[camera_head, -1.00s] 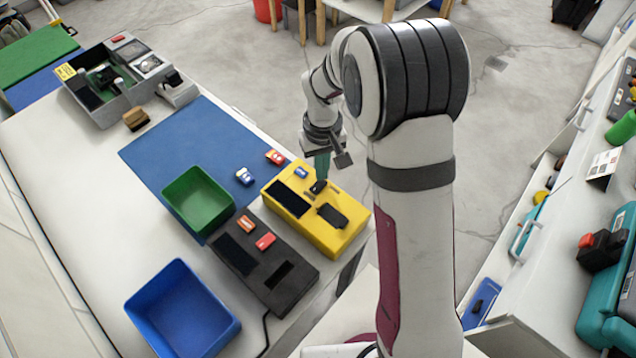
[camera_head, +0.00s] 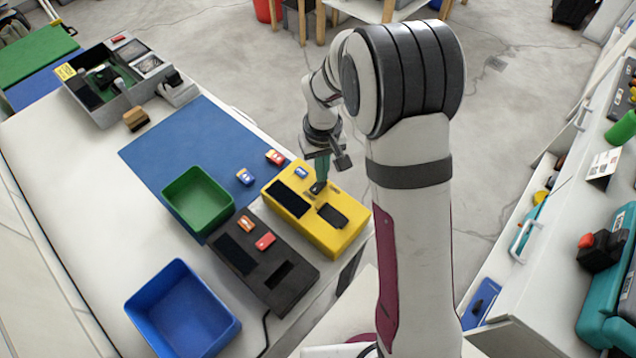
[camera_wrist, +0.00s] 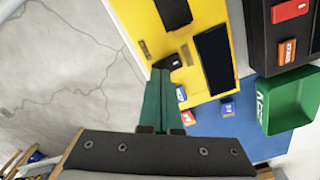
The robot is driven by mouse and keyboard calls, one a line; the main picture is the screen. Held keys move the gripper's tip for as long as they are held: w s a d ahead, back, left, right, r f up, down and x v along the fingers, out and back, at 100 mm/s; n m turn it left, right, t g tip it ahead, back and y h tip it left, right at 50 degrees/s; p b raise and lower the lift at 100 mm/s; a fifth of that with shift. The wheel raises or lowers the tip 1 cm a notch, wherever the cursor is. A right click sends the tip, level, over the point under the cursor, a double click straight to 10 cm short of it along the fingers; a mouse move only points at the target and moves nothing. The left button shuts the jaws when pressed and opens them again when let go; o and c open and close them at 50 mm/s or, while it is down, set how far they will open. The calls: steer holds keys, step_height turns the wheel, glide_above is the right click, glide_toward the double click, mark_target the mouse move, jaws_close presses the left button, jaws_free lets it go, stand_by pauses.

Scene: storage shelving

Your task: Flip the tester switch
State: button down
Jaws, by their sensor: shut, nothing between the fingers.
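The yellow tester (camera_head: 345,240) lies on the table near its right edge, with dark panels on its top. Its small black switch (camera_head: 317,187) sits between these panels. In the wrist view the yellow tester (camera_wrist: 207,80) is at upper middle, and the black switch (camera_wrist: 168,62) lies just beyond my fingertips. My gripper (camera_head: 322,176) points down over the tester with its green fingers together and nothing held. In the wrist view the gripper (camera_wrist: 159,74) has its tips at or very close to the switch; I cannot tell whether they touch.
A black device (camera_head: 225,268) stands beside the tester. A green bin (camera_head: 183,222) and small coloured pieces, including a blue one (camera_head: 245,177), are on or beside the blue mat (camera_head: 185,137). A blue bin (camera_head: 150,300) stands in front.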

steer(key=shift+f, duration=0.6)
steer(key=shift+r, duration=3.55)
steer(key=s+d+r+m, duration=0.35)
steer(key=s+r, duration=0.45)
steer(key=s, duration=0.3)
steer(key=s+m+y, duration=0.1)
steer(key=s+m, duration=0.4)
steer(key=s, duration=1.1)
steer(key=shift+a+r+y, duration=0.2)
steer(key=shift+y, duration=0.2)
